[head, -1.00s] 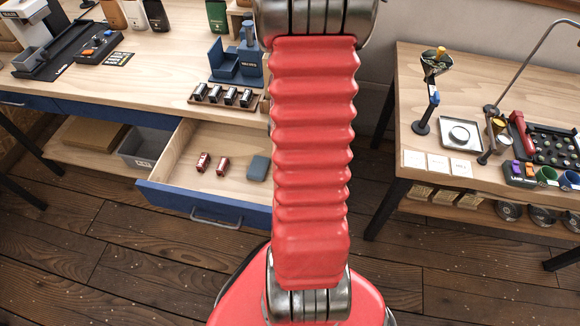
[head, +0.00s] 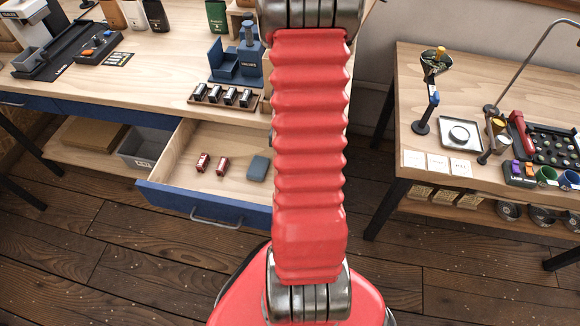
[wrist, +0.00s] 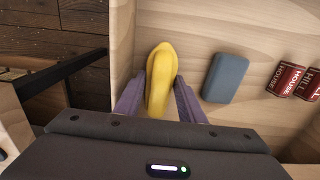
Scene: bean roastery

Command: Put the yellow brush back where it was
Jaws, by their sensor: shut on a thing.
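In the wrist view, my gripper (wrist: 160,100) is shut on the yellow brush (wrist: 163,72), with one purple-grey finger on each side of it. The brush's rounded yellow end points away from the gripper; its lower part is hidden between the fingers. It is over the open drawer (head: 170,172), just inside one pale side wall. I cannot tell whether it touches the drawer floor. A blue-grey block (wrist: 226,77) lies to its right and also shows in the head view (head: 258,168). In the head view my red arm hides the gripper and the brush.
Two red packs (head: 203,162) (head: 223,167) lie in the drawer, left of the block in the head view. The drawer floor around them is bare. A grey bin (head: 143,147) stands on the shelf beside the drawer. A second table (head: 410,120) stands at the right.

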